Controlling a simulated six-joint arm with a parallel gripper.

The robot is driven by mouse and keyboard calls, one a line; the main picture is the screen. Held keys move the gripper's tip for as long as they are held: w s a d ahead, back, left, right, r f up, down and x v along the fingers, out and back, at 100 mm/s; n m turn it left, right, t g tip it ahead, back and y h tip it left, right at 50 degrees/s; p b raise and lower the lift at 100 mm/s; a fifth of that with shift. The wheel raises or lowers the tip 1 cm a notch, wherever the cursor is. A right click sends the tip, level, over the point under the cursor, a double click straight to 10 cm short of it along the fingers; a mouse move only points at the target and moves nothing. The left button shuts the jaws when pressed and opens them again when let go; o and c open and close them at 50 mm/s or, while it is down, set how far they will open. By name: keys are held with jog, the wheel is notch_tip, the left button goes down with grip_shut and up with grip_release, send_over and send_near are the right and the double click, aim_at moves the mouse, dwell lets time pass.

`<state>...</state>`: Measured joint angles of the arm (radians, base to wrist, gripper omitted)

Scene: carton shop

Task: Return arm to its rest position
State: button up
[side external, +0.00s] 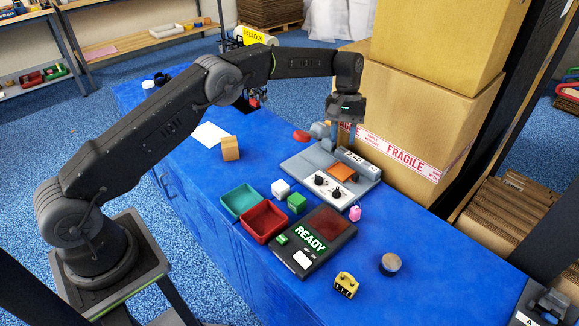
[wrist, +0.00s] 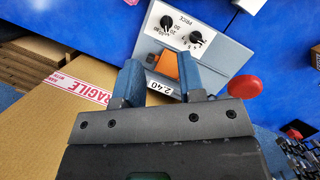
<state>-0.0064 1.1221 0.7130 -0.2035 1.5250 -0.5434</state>
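My gripper (side external: 342,138) hangs pointing down above the back of a grey price machine (side external: 302,165), beside the stacked cartons. Its two blue fingers are apart with nothing held between them. In the wrist view the open gripper (wrist: 160,65) has the machine beyond its fingertips. An orange piece (side external: 342,173) sits on the machine, below the fingers; in the wrist view the orange piece (wrist: 165,68) shows partly between them. My arm is stretched out over the blue table.
Tall cartons (side external: 415,105) stand close behind the gripper. A red knob (side external: 301,136) is beside the machine. A teal tray (side external: 226,207), a red tray (side external: 247,231), a READY device (side external: 300,262), small blocks and a yellow piece (side external: 346,284) occupy the table. The table's far left has free room.

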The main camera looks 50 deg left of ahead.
jog(key=s+a+r+m+t+y, duration=0.1)
jog(key=s+r+m+t, duration=0.1)
jog(key=s+r, duration=0.65)
jog(key=s+a+r+m+t, duration=0.1)
jog(key=s+r+t, duration=0.1)
jog(key=s+r, duration=0.65)
jog(key=s+a+m+t+y, duration=0.1)
jog(key=s+m+t, duration=0.2)
jog(key=s, duration=1.8)
jog(key=shift+m+t, duration=0.3)
jog(key=shift+t, duration=0.2)
